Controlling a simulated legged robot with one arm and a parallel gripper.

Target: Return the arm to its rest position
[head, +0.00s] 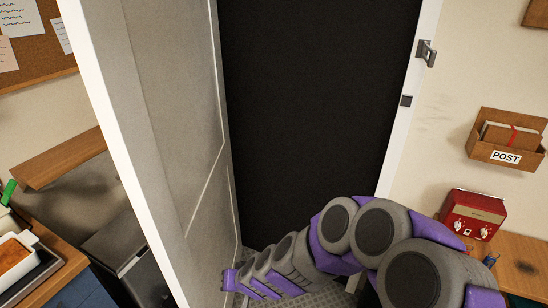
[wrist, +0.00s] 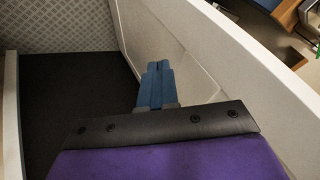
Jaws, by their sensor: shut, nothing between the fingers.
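My gripper (wrist: 158,66) shows in the wrist view with its two blue fingers pressed together and nothing between them. In the head view my grey and purple arm reaches from the lower right across the foot of the doorway, its far end low beside the open door (head: 175,110). The fingers cannot be made out there. The door stands swung open on the left, and its pale panel (wrist: 180,45) lies just right of the fingers in the wrist view. I cannot tell whether they touch it.
The doorway (head: 310,110) is dark, with a white frame and a metal latch piece (head: 427,53) at right. A wooden POST box (head: 507,140) hangs on the right wall above a red device (head: 472,212). A counter with a white dish (head: 18,258) stands at lower left.

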